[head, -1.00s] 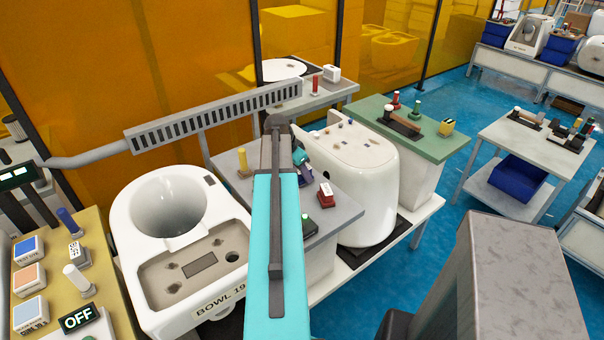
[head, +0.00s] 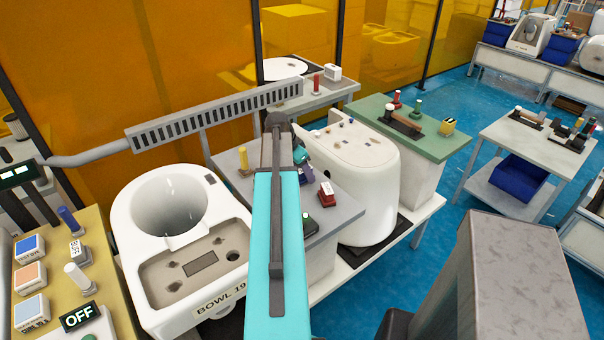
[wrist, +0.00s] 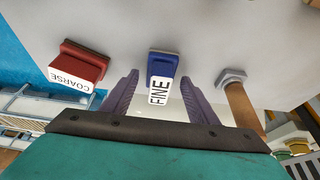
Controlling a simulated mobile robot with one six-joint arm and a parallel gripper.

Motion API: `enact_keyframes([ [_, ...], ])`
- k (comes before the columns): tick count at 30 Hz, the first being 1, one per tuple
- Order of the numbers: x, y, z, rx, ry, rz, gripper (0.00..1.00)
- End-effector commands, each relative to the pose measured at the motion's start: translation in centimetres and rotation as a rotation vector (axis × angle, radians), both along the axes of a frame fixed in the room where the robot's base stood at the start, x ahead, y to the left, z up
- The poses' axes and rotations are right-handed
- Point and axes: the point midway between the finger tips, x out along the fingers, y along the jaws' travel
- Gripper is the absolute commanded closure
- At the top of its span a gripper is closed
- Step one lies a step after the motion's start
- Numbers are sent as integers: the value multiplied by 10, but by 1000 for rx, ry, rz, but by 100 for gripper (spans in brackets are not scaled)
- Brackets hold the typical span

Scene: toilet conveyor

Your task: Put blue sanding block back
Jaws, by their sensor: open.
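The blue sanding block (wrist: 161,67), with a white face marked FINE, is on the grey worktop (wrist: 210,50) in the wrist view. My gripper (wrist: 158,82) is open, with one purple finger on each side of the block. Gaps show between the block and both fingers, so it is not clamped. In the head view my gripper (head: 305,172) is low over the grey table, beyond my teal arm link. I cannot make out the blue block clearly there.
A red block marked COARSE (wrist: 80,65) stands left of the fingers in the wrist view; it also shows in the head view (head: 327,195). A tan peg (wrist: 243,106) stands close on the right. A white toilet bowl (head: 130,215) and a white rounded housing (head: 370,185) flank the table.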

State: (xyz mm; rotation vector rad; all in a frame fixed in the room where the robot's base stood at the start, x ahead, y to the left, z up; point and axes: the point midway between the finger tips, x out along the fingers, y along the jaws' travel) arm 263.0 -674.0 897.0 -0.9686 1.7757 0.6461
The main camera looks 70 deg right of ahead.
Motion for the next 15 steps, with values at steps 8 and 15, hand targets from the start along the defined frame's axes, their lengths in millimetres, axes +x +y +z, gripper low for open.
enact_keyframes([
  [8,5,8,21,-2,-1,1,46],
  [15,11,17,47,-2,-1,1,46],
])
